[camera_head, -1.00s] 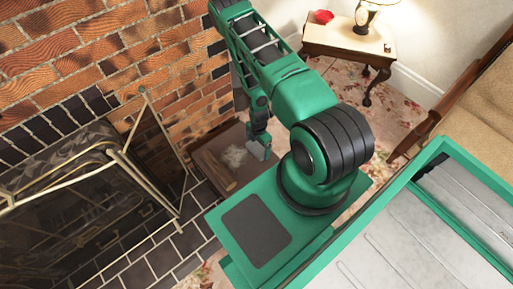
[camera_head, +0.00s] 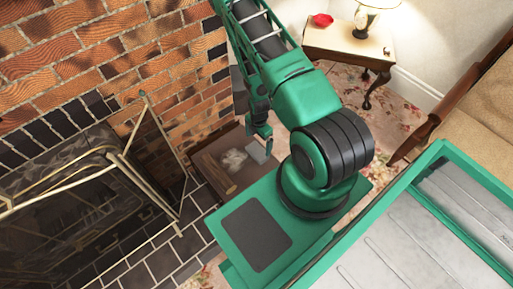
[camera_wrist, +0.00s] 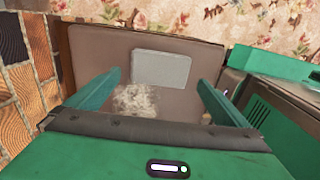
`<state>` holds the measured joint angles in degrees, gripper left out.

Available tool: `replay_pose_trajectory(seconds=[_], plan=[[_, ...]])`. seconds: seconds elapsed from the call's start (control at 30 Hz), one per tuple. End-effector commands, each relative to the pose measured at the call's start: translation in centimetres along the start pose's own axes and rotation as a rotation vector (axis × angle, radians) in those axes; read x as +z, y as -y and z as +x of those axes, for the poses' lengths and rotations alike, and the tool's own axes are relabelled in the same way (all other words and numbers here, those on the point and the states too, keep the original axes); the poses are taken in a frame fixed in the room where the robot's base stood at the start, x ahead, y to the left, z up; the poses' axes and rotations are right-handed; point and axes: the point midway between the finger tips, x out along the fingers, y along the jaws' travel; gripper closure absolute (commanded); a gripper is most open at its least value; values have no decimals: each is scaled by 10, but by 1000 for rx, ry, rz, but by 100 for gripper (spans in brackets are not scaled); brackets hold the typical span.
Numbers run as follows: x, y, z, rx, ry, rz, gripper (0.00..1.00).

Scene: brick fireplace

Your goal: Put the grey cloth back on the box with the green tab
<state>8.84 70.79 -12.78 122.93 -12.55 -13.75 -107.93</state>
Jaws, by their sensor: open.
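My gripper (camera_head: 261,138) points down over a brown box or low surface (camera_head: 208,155) beside the hearth. A flat, light grey rectangle (camera_wrist: 161,69) lies on the brown surface (camera_wrist: 90,50) beyond the fingers. A crumpled, whitish-grey piece (camera_wrist: 136,99) lies closer, near the left finger; it also shows in the head view (camera_head: 233,159). I cannot tell for sure which of the two is the grey cloth. I cannot make out a green tab.
A log-like piece (camera_head: 215,175) lies on the brown surface. A brick wall (camera_head: 150,55) and a metal fire screen (camera_head: 160,150) stand at the left. A sofa (camera_head: 480,110) is at the right.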

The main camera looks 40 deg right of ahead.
Motion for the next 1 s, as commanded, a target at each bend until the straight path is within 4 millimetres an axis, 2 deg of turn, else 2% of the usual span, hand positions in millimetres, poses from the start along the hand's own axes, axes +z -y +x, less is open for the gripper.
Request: replay_pose_trajectory(seconds=[0.1,0.43,0.53,0.67,0.8,1.0], plan=[[0,-1,-19,3,1,-1,0],[1,-2,-45,1,2,10,0],[4,-8,-63,3,6,57,0],[11,-20,-106,7,16,180,0],[19,-26,-162,8,28,349,0],[28,-23,-239,10,44,596,0]])
